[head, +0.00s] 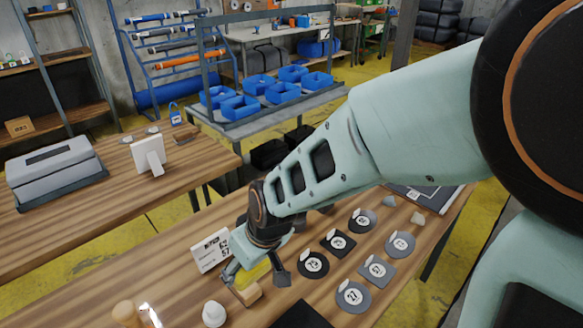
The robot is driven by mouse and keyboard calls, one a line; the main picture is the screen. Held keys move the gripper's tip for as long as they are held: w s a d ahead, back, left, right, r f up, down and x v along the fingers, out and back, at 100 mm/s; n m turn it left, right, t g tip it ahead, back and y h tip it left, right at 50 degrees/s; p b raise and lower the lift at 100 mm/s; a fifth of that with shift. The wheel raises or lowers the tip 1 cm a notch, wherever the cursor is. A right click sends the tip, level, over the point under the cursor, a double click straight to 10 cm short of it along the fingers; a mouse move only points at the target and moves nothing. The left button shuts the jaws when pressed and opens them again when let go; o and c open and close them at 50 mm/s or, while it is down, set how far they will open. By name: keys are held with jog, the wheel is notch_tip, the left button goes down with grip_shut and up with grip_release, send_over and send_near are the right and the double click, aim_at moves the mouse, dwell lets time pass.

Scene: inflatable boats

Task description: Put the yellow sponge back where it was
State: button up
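The yellow sponge (252,276) is in the head view at the lower centre, just under my gripper (257,274). It lies between the two fingers, on or against a light wooden block (248,294); I cannot tell which. My gripper points down at the table, and its fingers look spread. The right finger stands a little apart from the sponge, while the left one is close to its left end. My gripper's body hides part of the sponge's top.
A white number card (211,251) stands left of my gripper. A white knob-shaped piece (214,314) and a wooden peg (126,313) are in front. Several numbered dark discs and squares, such as the round tag (353,296), lie to the right. The wooden table (130,270) is bare at left.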

jog(key=w, duration=0.1)
jog(key=w+d+f, duration=0.1)
jog(key=w, duration=0.1)
jog(key=w+f+b, duration=0.1)
jog(key=shift+w+d+f, duration=0.2)
jog(key=shift+d+f, duration=0.05)
jog(key=w+f+b, duration=0.1)
jog(key=w+d+f+b, duration=0.1)
jog(key=w+f, duration=0.1)
jog(key=w+f+b, duration=0.1)
jog(key=f, duration=0.1)
jog(key=shift+w+d, duration=0.25)
jog(key=shift+w, duration=0.1)
jog(key=shift+w+d+f+b, duration=0.1)
jog(key=shift+w+f+b, duration=0.1)
jog(key=shift+f+b, duration=0.7)
jog(key=shift+w+d+f+b, duration=0.1)
jog(key=shift+w+f+b, duration=0.1)
jog(key=shift+f+b, duration=0.7)
jog(key=shift+f, duration=0.25)
jog(key=shift+f, duration=0.15)
jog(key=o, duration=0.8)
jog(key=shift+r, duration=0.2)
